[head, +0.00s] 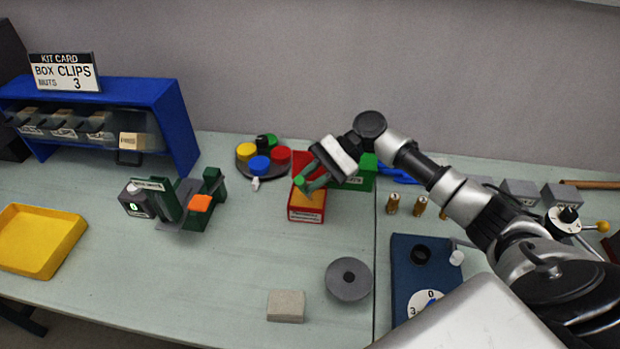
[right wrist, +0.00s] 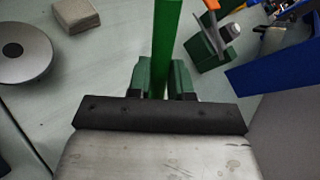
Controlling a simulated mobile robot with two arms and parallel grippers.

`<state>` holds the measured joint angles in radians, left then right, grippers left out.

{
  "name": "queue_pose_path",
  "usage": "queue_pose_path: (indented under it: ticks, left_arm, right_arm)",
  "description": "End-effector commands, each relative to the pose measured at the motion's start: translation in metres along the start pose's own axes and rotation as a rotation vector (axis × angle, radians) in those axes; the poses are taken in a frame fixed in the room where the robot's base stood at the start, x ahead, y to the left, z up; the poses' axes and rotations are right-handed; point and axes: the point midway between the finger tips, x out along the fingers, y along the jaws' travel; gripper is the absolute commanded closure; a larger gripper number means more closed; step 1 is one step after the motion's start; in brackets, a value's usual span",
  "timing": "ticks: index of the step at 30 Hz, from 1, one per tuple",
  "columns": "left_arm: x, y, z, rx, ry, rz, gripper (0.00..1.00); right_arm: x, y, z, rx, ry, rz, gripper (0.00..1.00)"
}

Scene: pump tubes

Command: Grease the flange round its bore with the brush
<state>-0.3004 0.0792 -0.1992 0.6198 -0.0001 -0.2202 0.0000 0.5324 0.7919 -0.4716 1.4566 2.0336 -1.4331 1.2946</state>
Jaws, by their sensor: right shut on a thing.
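The flange is a grey disc with a dark central bore (head: 348,279), lying flat on the table near the front middle. It also shows at the upper left of the right wrist view (right wrist: 20,58). My right gripper (head: 312,185) is over the red box (head: 306,214) with an orange inside, behind the flange and apart from it. In the right wrist view its green fingers are shut on a green bar (right wrist: 166,45), which appears to be the brush handle. The bristles are hidden. My left gripper is not in view.
A beige block (head: 286,306) lies left of the flange. A green-and-orange fixture (head: 205,205), a round tray of coloured caps (head: 247,169) and a yellow tray (head: 38,243) stand to the left. A blue panel (head: 405,258) is to the right.

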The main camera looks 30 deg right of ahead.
Motion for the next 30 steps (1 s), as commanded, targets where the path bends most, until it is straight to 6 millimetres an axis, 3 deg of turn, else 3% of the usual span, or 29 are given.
queue_pose_path:
  ticks: [30]
  left_arm:
    - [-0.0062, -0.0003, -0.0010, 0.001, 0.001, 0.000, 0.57]
  right_arm:
    - [0.0013, 0.0016, -0.0017, 0.004, 0.000, 0.003, 1.00]
